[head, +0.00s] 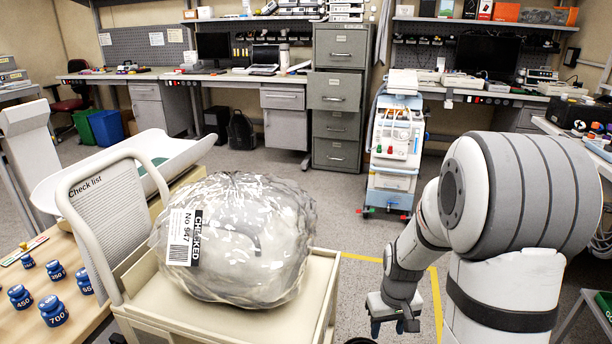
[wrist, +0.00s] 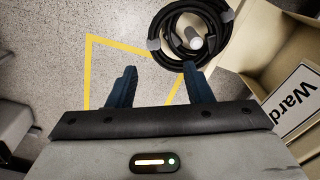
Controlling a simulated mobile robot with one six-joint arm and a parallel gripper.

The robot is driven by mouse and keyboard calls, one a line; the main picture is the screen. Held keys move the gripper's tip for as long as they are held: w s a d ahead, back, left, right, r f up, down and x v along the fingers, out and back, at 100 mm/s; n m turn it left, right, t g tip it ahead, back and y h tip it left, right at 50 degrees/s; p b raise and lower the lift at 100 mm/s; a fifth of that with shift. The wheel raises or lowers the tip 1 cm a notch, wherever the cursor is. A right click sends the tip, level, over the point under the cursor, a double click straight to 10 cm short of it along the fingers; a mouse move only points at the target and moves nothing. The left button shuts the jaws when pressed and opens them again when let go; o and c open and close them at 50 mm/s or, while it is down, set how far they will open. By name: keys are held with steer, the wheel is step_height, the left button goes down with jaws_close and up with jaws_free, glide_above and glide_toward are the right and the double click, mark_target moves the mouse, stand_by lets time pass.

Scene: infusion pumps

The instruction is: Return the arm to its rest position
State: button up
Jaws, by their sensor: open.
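My gripper (head: 394,326) hangs low at the right of the cart in the head view, pointing down over the floor. In the wrist view its two dark blue fingers (wrist: 160,82) stand apart with nothing between them. The gripper is open and empty. My arm is bent, with the forearm dropping down from the large shoulder at the right. A plastic-wrapped item (head: 240,240) with a label reading No 947 sits on the cream cart (head: 318,290), to the left of my gripper and apart from it.
A coiled black cable or hose (wrist: 158,42) lies beyond the fingertips, beside a cream bin (wrist: 262,45) with a Ward sign (wrist: 297,100). Yellow floor lines (head: 436,300) run nearby. A wheeled equipment stand (head: 395,150) is behind. Blue weights (head: 53,310) stand on the left table.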

steer(key=s+a+r+p, duration=0.2)
steer(key=s+r+p, duration=0.2)
steer(key=r, duration=0.7)
steer(key=s+a+r+t+p, duration=0.1)
steer(key=s+r+p, duration=0.4)
steer(key=r, duration=0.6)
steer(key=s+a+r+m+t+p, duration=0.1)
steer(key=s+a+r+p, duration=0.2)
steer(key=r+p, duration=0.3)
step_height(320, 180, up, 5)
steer(key=shift+s+f, duration=0.1)
steer(key=shift+s, duration=0.8)
steer(key=shift+c, duration=0.5)
